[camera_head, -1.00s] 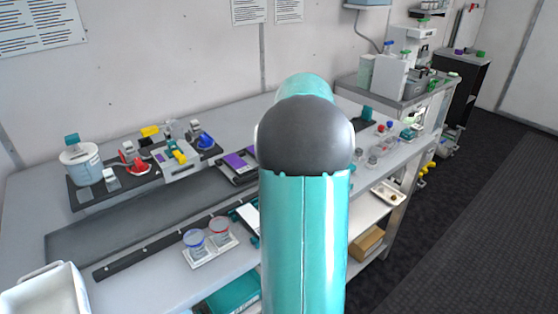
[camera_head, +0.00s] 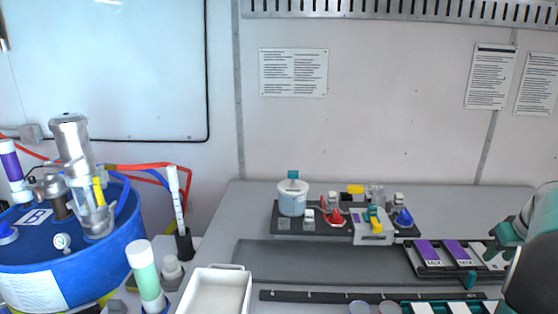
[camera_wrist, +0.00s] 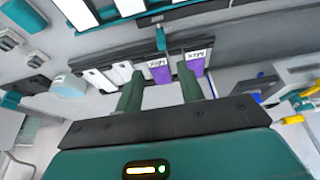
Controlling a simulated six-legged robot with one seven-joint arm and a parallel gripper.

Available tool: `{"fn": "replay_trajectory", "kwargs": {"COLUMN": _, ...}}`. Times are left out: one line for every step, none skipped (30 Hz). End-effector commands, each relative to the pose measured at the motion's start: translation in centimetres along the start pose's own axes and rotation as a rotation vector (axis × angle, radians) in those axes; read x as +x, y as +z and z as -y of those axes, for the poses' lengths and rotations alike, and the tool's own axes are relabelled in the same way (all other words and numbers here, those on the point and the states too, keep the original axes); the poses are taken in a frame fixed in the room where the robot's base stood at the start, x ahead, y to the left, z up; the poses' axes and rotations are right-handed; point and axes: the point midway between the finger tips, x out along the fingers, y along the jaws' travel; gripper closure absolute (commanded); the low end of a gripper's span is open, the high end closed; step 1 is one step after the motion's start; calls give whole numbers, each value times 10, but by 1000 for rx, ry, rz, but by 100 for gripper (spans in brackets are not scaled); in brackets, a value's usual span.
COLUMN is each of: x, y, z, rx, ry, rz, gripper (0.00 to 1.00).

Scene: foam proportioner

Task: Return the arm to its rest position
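My gripper (camera_wrist: 161,78) shows in the wrist view with its two green fingers spread apart and nothing between them. Beyond the fingertips lies a dark rack with purple-and-white labelled cards (camera_wrist: 193,65). I cannot tell whether the fingers touch the rack, but they appear apart from it. The same purple cards (camera_head: 428,252) lie on the bench just left of my arm.
A grey bench (camera_head: 225,225) carries a dark tray (camera_head: 300,232) with a white tub (camera_head: 293,200) and small fittings. A white bin (camera_head: 215,292) stands at the front. A blue drum (camera_head: 45,255) with a pump stands at left. The grey mat (camera_head: 320,262) is clear.

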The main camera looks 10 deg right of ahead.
Motion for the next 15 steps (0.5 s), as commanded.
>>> {"fn": "replay_trajectory", "kwargs": {"x": -3, "y": -3, "z": 10, "rx": -6, "ry": -3, "rz": -2, "gripper": 62}}
{"fn": "replay_trajectory", "kwargs": {"x": -5, "y": -5, "z": 18, "rx": -10, "ry": -5, "rz": -4, "gripper": 62}}
{"fn": "replay_trajectory", "kwargs": {"x": -9, "y": -7, "z": 33, "rx": -15, "ry": -9, "rz": -5, "gripper": 62}}
{"fn": "replay_trajectory", "kwargs": {"x": -13, "y": -9, "z": 46, "rx": -21, "ry": -12, "rz": -7, "gripper": 62}}
{"fn": "replay_trajectory", "kwargs": {"x": -16, "y": -11, "z": 61, "rx": -26, "ry": -17, "rz": -8, "gripper": 62}}
{"fn": "replay_trajectory", "kwargs": {"x": -22, "y": -12, "z": 84, "rx": -34, "ry": -23, "rz": -10, "gripper": 62}}
{"fn": "replay_trajectory", "kwargs": {"x": -27, "y": -13, "z": 102, "rx": -41, "ry": -28, "rz": -11, "gripper": 62}}
{"fn": "replay_trajectory", "kwargs": {"x": -31, "y": -12, "z": 121, "rx": -48, "ry": -33, "rz": -13, "gripper": 62}}
{"fn": "replay_trajectory", "kwargs": {"x": -37, "y": -10, "z": 145, "rx": -56, "ry": -39, "rz": -14, "gripper": 62}}
{"fn": "replay_trajectory", "kwargs": {"x": -42, "y": -7, "z": 163, "rx": -63, "ry": -43, "rz": -15, "gripper": 62}}
{"fn": "replay_trajectory", "kwargs": {"x": -46, "y": -4, "z": 180, "rx": -69, "ry": -47, "rz": -17, "gripper": 62}}
{"fn": "replay_trajectory", "kwargs": {"x": -51, "y": 1, "z": 202, "rx": -78, "ry": -53, "rz": -18, "gripper": 62}}
{"fn": "replay_trajectory", "kwargs": {"x": -56, "y": 6, "z": 219, "rx": -85, "ry": -57, "rz": -20, "gripper": 62}}
{"fn": "replay_trajectory", "kwargs": {"x": -59, "y": 11, "z": 235, "rx": -92, "ry": -61, "rz": -22, "gripper": 62}}
{"fn": "replay_trajectory", "kwargs": {"x": -64, "y": 20, "z": 255, "rx": -102, "ry": -65, "rz": -24, "gripper": 62}}
